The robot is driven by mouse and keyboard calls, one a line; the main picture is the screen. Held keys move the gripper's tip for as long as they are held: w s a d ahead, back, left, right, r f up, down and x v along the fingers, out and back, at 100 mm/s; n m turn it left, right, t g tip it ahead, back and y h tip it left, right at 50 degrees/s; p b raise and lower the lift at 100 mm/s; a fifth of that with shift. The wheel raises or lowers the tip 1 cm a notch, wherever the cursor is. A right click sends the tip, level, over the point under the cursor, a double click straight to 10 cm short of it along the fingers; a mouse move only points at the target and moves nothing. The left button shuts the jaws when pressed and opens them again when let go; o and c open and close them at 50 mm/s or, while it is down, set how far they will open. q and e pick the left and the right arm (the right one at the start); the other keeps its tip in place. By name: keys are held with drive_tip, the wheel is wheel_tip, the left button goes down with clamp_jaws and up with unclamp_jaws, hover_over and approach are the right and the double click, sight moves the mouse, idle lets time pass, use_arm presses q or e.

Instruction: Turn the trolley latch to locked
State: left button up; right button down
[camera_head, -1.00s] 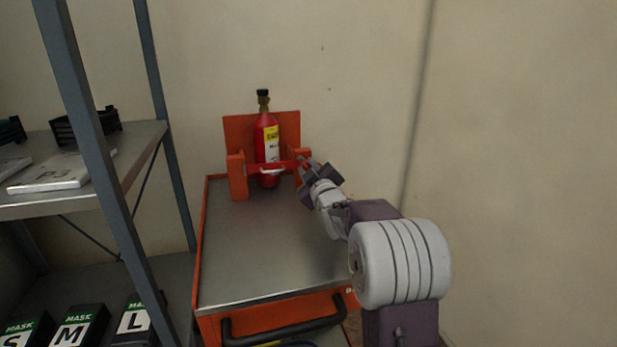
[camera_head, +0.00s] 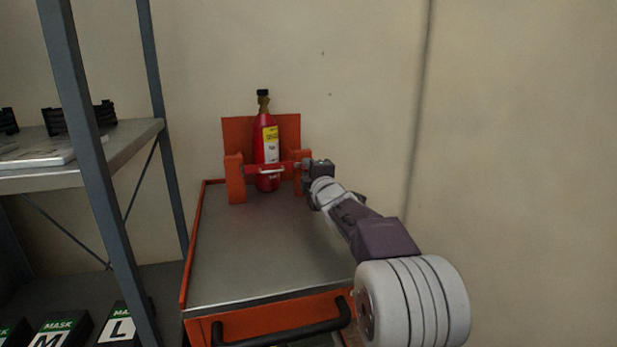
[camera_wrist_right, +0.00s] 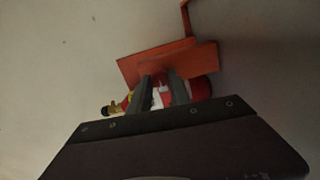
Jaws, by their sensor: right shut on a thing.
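The orange trolley (camera_head: 185,240) stands against the wall with a bare metal top (camera_head: 265,255). At its back a red cylinder (camera_head: 262,135) with a yellow and white label stands upright before an orange back plate. A red bar (camera_head: 250,169) with a pale handle (camera_head: 271,170) crosses the cylinder between two orange posts. My right gripper (camera_head: 301,165) is at the bar's right end, by the right post, shut on what appears to be the latch there; its fingers hide most of it. In the right wrist view the two fingers (camera_wrist_right: 163,84) have a small pale part between them. My left gripper is out of view.
A grey shelf rack (camera_head: 90,175) stands close on the left, with black items and mask boxes (camera_head: 62,332). A black handle (camera_head: 280,325) runs along the trolley's front.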

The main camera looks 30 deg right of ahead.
drive_tip(key=shift+n, duration=0.4)
drive_tip(key=c, duration=1.2)
unclamp_jaws()
drive_tip(key=shift+s, duration=0.1)
drive_tip(key=v, duration=0.9)
drive_tip(key=shift+a+p, duration=0.1)
drive_tip(key=shift+p, duration=0.25)
